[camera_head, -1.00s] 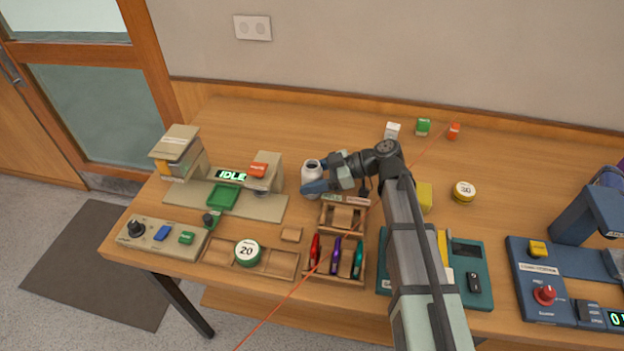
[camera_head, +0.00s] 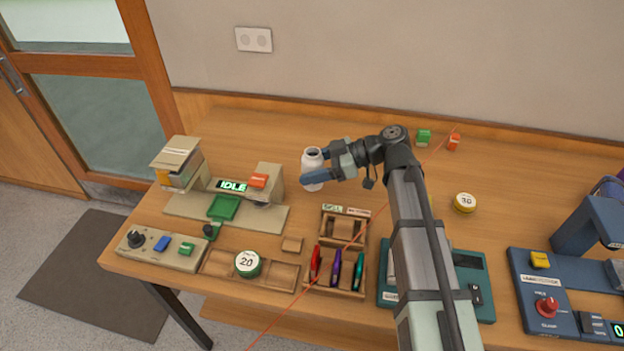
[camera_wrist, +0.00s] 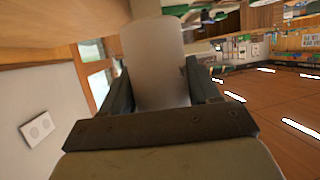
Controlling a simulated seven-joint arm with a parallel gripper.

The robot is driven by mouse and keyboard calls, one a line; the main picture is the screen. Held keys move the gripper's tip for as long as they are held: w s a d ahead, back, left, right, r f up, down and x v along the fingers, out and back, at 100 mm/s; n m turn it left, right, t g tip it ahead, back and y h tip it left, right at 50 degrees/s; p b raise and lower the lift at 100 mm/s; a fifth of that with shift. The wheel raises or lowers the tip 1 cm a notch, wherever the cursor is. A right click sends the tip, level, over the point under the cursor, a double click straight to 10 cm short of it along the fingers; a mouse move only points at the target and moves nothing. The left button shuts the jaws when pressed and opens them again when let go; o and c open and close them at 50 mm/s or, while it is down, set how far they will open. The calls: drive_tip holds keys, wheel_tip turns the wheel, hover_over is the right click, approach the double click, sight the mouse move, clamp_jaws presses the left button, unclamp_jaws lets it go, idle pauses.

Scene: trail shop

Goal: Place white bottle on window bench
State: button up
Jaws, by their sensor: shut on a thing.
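The white bottle (camera_head: 311,160) is upright between the fingers of my gripper (camera_head: 318,176) in the head view, near the middle of the workbench. In the wrist view the bottle (camera_wrist: 155,60) stands between the two dark fingers of my gripper (camera_wrist: 160,88), which is shut on it. The bottle appears raised above the bench top; the gap below it is hard to judge. I cannot identify a window bench in these frames.
The wooden workbench (camera_head: 240,120) holds a beige machine (camera_head: 265,185) left of the bottle. A wooden tray of coloured tools (camera_head: 336,268) and a green tin marked 20 (camera_head: 248,263) lie in front. The back of the bench is mostly clear.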

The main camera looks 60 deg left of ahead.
drive_tip(key=shift+r, duration=1.3)
